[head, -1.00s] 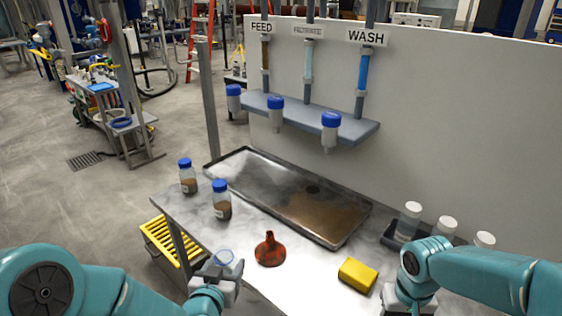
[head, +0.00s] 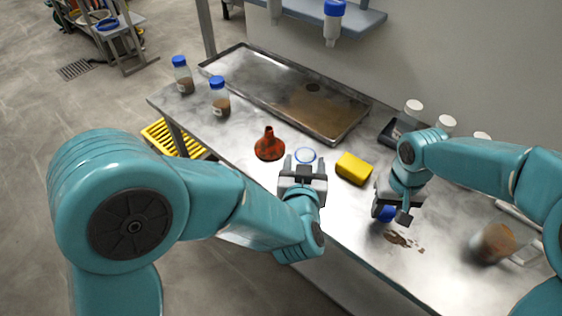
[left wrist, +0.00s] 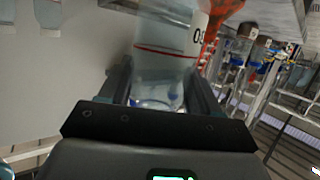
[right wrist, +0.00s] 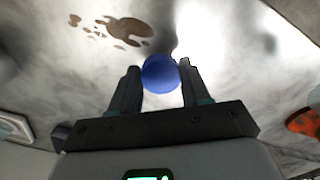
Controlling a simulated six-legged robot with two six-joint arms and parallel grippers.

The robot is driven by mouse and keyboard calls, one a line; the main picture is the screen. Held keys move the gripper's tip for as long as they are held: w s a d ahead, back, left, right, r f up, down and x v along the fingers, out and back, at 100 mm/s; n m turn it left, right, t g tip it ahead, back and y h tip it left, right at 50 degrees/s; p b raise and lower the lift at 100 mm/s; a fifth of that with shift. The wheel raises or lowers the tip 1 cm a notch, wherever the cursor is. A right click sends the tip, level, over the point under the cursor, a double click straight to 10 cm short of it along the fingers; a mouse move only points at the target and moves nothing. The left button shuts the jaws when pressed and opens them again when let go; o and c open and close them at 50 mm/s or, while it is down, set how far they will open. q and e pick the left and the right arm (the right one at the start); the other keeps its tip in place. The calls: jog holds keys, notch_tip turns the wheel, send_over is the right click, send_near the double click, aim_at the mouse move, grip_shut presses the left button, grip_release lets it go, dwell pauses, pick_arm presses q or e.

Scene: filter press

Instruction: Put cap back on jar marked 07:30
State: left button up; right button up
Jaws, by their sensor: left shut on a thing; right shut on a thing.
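My left gripper (head: 303,172) is shut on a clear jar (head: 305,155) whose round open rim faces up. In the left wrist view this jar (left wrist: 165,65) looks see-through, with a red line and a label of which only a first "0" reads clearly. My right gripper (head: 392,208) is shut on a blue cap (head: 385,214), low over the table to the right of the jar. The cap also shows between the fingers in the right wrist view (right wrist: 160,74). Cap and jar are apart. I cannot read a full time on any label.
A red funnel (head: 268,145) and yellow sponge (head: 354,168) stand near the jar. Two blue-capped jars (head: 182,76) (head: 219,98) are at the left. A metal tray (head: 235,83) lies behind. A brown spill (head: 403,240) and a brown-filled jar (head: 493,243) are at the right.

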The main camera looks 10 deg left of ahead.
dwell(0.4)
jog(key=shift+s, duration=0.2)
jog(key=shift+s+d+r+m, duration=0.3)
jog(key=shift+d+r+m, duration=0.1)
jog(key=shift+d+r, duration=0.35)
jog(key=shift+m, duration=0.6)
jog(key=r, duration=0.1)
jog(key=w+r, duration=0.1)
jog(key=r, duration=0.1)
jog(key=w+r, duration=0.1)
jog(key=shift+d+r, duration=0.2)
jog(key=shift+r, duration=0.15)
jog(key=w+a+r, duration=0.4)
jog(key=a+r, duration=0.9)
jog(key=r, duration=0.1)
jog(key=s+a+r+n, duration=0.1)
jog(key=a+n, duration=0.1)
jog(key=a, duration=0.6)
jog(key=shift+a+r, duration=0.2)
jog(key=shift+r, duration=0.1)
